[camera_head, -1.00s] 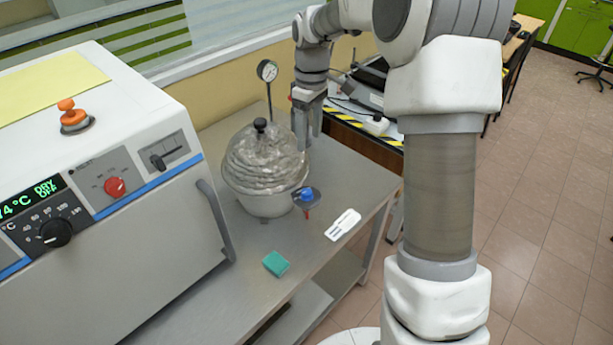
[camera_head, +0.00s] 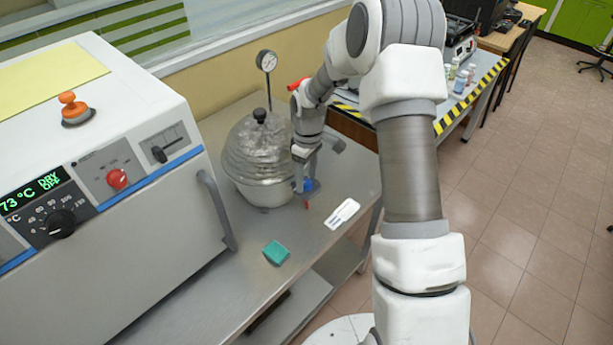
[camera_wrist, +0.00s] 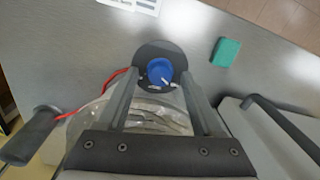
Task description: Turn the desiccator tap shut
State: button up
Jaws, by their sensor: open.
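The glass desiccator (camera_head: 258,155) stands on the grey metal table, its lid topped by a black knob. Its tap, with a blue knob (camera_head: 308,185), sits at the right front side of the vessel. In the wrist view the blue tap knob (camera_wrist: 160,70) shows on a dark round plate, with a small white pointer on it. My gripper (camera_head: 305,178) reaches down at the tap. The wrist view shows its two fingers (camera_wrist: 157,88) apart, one on each side of the knob. I cannot tell whether either finger touches it.
A white oven (camera_head: 150,220) with dials stands at the left, its handle near the desiccator. A pressure gauge (camera_head: 266,62) rises behind. A green block (camera_head: 276,252) and a white card (camera_head: 342,213) lie in front. A red hose (camera_wrist: 95,95) runs near the tap.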

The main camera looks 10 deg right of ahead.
jog(key=shift+f, duration=0.25)
grip_shut()
jog(key=shift+m, duration=0.3)
jog(key=m+b, duration=0.2)
jog(key=shift+f+m, duration=0.15)
jog(key=shift+m, duration=0.25)
jog(key=m+b, duration=0.1)
jog(key=m, duration=0.1)
jog(key=shift+m+b, duration=0.35)
jog(key=shift+m, duration=0.05)
jog(key=m+b, duration=0.1)
jog(key=m, duration=0.4)
jog(key=shift+t+b, duration=0.3)
jog(key=shift+b, duration=0.05)
jog(key=shift+r+m, duration=0.2)
jog(key=shift+m, duration=0.2)
